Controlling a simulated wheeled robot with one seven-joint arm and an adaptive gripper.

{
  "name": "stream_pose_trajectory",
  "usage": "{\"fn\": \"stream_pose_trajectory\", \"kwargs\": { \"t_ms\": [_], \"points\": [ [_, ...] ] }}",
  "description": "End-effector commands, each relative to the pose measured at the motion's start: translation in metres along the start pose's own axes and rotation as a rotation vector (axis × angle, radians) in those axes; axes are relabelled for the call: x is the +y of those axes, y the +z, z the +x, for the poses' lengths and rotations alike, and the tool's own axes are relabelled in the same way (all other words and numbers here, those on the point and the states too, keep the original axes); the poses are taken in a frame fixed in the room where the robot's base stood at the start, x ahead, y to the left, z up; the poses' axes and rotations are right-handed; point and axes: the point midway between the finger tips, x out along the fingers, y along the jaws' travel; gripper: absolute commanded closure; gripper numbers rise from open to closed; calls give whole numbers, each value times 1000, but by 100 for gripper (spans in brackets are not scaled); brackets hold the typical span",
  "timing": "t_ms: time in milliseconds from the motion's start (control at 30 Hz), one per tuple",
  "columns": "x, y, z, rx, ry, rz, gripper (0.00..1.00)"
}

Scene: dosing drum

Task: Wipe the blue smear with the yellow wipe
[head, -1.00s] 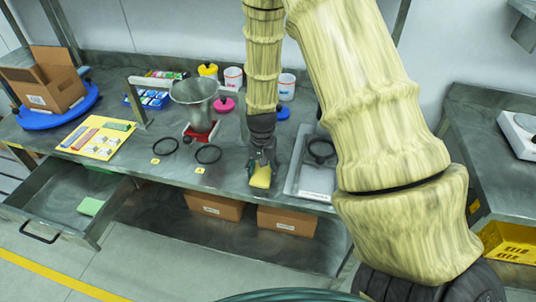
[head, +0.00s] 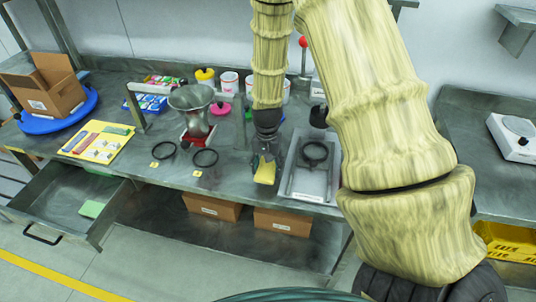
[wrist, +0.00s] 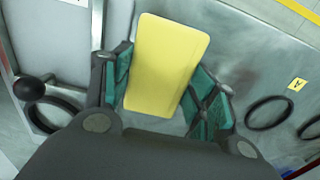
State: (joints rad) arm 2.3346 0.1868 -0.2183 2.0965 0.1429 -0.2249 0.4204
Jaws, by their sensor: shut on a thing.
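My gripper (head: 266,158) is shut on the yellow wipe (head: 264,172), low at the front of the steel bench (head: 225,180). In the wrist view the wipe (wrist: 166,65) is a flat yellow block between the green finger pads of my gripper (wrist: 160,95). Whether the wipe touches the bench top, I cannot tell. I see no blue smear in either view; the wipe, gripper and arm hide part of the bench.
A grey tray (head: 288,188) with a black ring (head: 315,154) lies just right of my gripper. Two black rings (head: 205,158) lie to its left. A metal funnel (head: 190,97) stands behind them. An open drawer (head: 70,205) juts out at front left.

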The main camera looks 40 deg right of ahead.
Motion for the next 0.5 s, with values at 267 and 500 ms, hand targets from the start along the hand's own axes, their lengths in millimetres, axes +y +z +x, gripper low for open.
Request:
{"fn": "stream_pose_trajectory", "kwargs": {
  "t_ms": [267, 500],
  "points": [
    [-2, 0, -29, 1, 0, -3, 68],
    [-2, 1, -37, 1, 0, -4, 68]
  ]
}}
